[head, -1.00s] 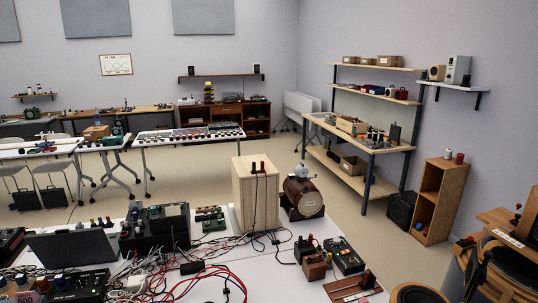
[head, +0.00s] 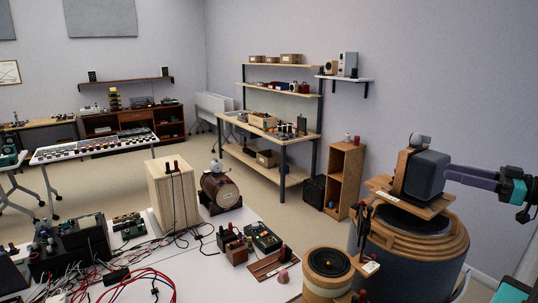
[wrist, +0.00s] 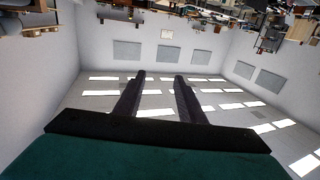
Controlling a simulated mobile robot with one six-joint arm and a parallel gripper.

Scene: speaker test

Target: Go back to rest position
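My gripper (wrist: 160,76) shows in the wrist view with its two dark fingers apart and nothing between them. Beyond the fingers are the room's walls and ceiling light panels, seen upside down, with no object close to the fingertips. In the head view, purple and teal links of my arm (head: 475,179) show at the right edge. They appear next to the dark grey cube speaker (head: 427,174) on its wooden stand; whether they touch it I cannot tell. I cannot make out the fingers in the head view.
A large round wood-rimmed speaker (head: 440,238) stands under the cube. A smaller round speaker (head: 328,264) is at the front. A white table (head: 215,268) holds cables, devices and a pale wooden box (head: 173,195). Shelving (head: 283,150) stands behind; floor between is open.

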